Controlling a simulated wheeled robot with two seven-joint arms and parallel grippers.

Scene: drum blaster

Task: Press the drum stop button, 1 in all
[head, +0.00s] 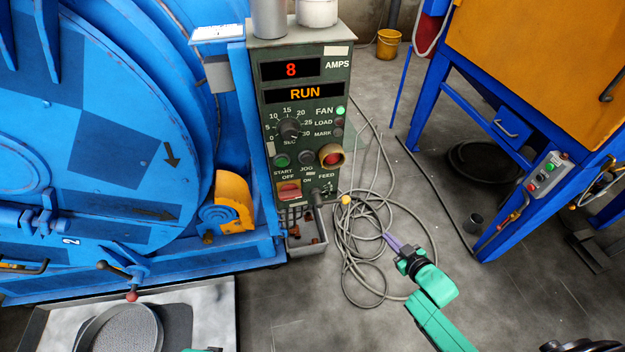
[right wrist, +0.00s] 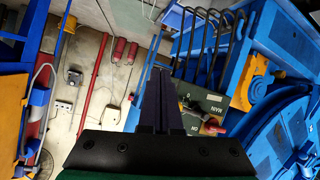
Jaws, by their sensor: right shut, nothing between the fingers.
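The drum control panel (head: 302,110) stands beside the big blue drum. Its display reads 8 AMPS and RUN. The red stop button (head: 332,158) sits in a brass-coloured guard ring on the panel's right side, right of the START and JOG buttons. My right gripper (head: 387,237) is shut and empty, below and to the right of the button and apart from the panel. In the right wrist view its dark fingers (right wrist: 161,74) are together, and the stop button cannot be made out.
A red OFF/ON switch (head: 289,191) and a toggle (head: 318,197) sit low on the panel. A yellow-tipped lever (head: 346,200) stands out near its lower right. Looped grey cables (head: 357,262) lie on the floor. A blue-framed orange machine (head: 548,60) stands at right.

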